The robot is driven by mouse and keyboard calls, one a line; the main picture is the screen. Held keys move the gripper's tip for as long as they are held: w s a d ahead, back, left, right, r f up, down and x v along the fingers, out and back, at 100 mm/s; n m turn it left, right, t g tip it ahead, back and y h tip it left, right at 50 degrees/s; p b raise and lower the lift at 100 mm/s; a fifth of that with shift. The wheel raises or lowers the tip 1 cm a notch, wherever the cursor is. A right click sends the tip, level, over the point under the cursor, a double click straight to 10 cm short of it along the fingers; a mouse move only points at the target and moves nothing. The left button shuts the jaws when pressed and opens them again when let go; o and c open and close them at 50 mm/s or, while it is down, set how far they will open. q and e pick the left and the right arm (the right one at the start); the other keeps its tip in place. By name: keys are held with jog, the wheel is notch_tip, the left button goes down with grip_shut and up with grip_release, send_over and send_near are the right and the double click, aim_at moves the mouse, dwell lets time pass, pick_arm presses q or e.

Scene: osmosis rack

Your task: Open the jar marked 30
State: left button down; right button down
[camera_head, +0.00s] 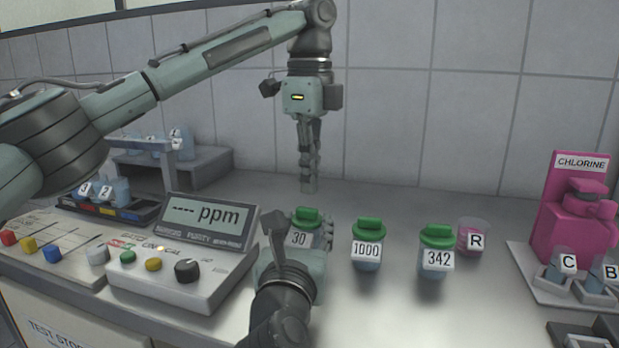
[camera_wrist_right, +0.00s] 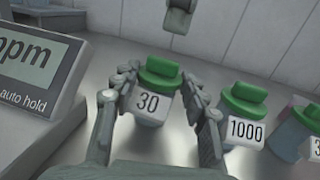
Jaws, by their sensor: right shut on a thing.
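The jar marked 30 (camera_head: 302,239) stands upright on the counter with its green lid (camera_head: 307,214) on. It also shows in the right wrist view (camera_wrist_right: 148,103), between the fingers of my right gripper (camera_wrist_right: 160,84). The right gripper is shut on this jar, one finger on each side below the lid. In the head view my right arm hides the jar's lower part. My left gripper (camera_head: 309,180) points down behind and above the jar, apart from the lid. Its fingers overlap in the head view, so their opening is unclear. Its tip (camera_wrist_right: 178,18) shows above the lid in the wrist view.
Green-lidded jars marked 1000 (camera_head: 367,246) and 342 (camera_head: 436,253) stand to the right, then a pink cup marked R (camera_head: 472,237). The ppm meter (camera_head: 190,250) is close on the left. A pink chlorine dispenser (camera_head: 575,215) stands at far right.

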aim_at(309, 209)
pick_arm(q)
jog(key=shift+r, duration=1)
notch_tip(309, 209, up, 4)
jog(key=shift+f, duration=0.1)
pick_arm(e)
jog(key=c, duration=0.7)
grip_release()
jog(key=shift+c, duration=0.2)
